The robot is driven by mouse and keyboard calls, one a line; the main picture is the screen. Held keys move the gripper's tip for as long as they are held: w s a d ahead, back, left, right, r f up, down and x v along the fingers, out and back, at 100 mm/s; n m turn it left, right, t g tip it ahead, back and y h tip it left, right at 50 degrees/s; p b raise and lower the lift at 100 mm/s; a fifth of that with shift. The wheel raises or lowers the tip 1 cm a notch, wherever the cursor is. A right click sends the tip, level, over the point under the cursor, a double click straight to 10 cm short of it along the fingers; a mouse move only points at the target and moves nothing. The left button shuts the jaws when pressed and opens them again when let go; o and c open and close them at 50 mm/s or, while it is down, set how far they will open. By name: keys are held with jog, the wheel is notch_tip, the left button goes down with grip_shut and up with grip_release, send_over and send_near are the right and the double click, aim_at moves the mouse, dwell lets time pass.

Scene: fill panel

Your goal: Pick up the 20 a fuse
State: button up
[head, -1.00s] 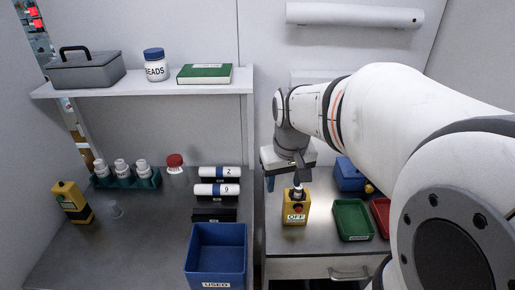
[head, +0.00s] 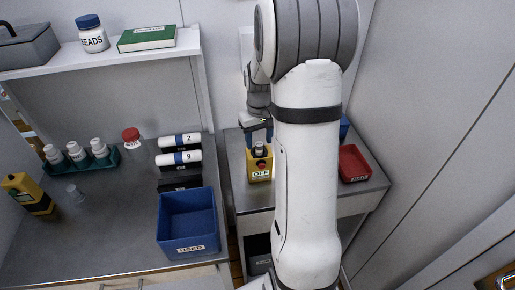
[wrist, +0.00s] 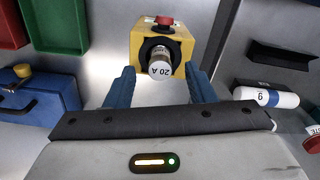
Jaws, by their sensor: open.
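The 20 A fuse (wrist: 160,66) is a pale cylinder with "20 A" on its end cap. It sits in the socket of a yellow box (wrist: 178,42) with a red button. In the head view the fuse (head: 259,149) stands upright on top of the yellow box (head: 259,172), which reads "OFF". My gripper (wrist: 160,70) is open, its blue fingers apart on either side of the fuse in the wrist view. I see no contact with the fuse. In the head view my gripper (head: 259,133) is just behind and above the box, partly hidden by my arm.
A blue bin marked USED (head: 190,250) stands on the left bench. Two white cylinders marked 2 (head: 178,141) and 9 (head: 178,158) lie behind it. A red tray (head: 353,165) is right of my arm. A green tray (wrist: 62,25) and blue case (wrist: 38,108) show in the wrist view.

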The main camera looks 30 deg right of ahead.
notch_tip(320, 180, down, 2)
grip_shut()
dwell(0.6)
